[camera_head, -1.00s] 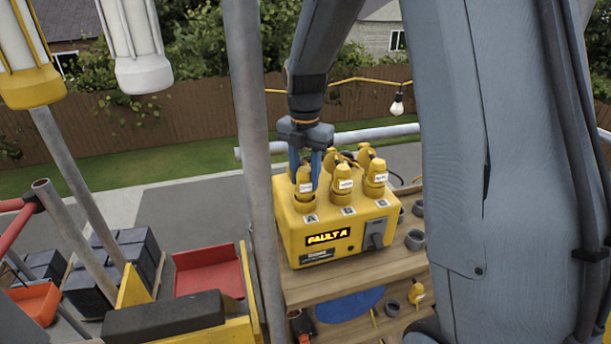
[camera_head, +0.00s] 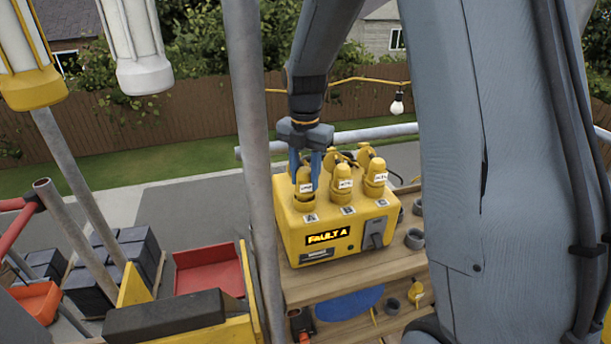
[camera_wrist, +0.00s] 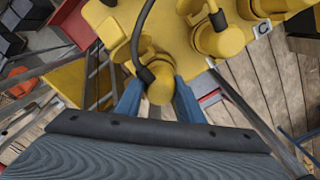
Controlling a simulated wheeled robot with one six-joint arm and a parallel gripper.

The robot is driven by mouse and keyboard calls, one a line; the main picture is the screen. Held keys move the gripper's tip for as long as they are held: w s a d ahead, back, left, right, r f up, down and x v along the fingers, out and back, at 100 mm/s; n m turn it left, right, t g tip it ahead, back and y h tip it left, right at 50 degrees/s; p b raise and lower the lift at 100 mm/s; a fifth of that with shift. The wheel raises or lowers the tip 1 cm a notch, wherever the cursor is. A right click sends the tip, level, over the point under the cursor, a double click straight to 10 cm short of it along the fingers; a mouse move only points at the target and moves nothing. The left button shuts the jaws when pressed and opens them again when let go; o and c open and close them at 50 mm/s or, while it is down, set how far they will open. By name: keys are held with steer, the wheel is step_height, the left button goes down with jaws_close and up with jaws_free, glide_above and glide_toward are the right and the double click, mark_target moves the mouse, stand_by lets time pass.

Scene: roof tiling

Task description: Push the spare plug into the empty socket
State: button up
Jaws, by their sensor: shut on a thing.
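A yellow box (camera_head: 290,240) with sockets marked A, B and C has a display reading "FAULT A". My gripper (camera_head: 305,172) is shut on the yellow plug at A (camera_head: 305,187), which is upright at the left socket; its seating depth is not clear. In the wrist view the blue fingers (camera_wrist: 158,98) flank this plug (camera_wrist: 160,88), and a black cable runs from it. Yellow plugs stand at B (camera_head: 343,178) and C (camera_head: 375,178). Another yellow plug (camera_head: 416,292) is on the lower shelf. No empty socket is visible on the box.
The box stands on a wooden shelf (camera_head: 300,290). Grey rings (camera_head: 414,239) lie to its right. A grey pole (camera_head: 250,130) rises close on its left. A blue round thing (camera_head: 350,304) is below. A red tray (camera_head: 208,275) is at left.

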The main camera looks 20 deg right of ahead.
steer(key=shift+f, duration=0.55)
steer(key=o, duration=0.9)
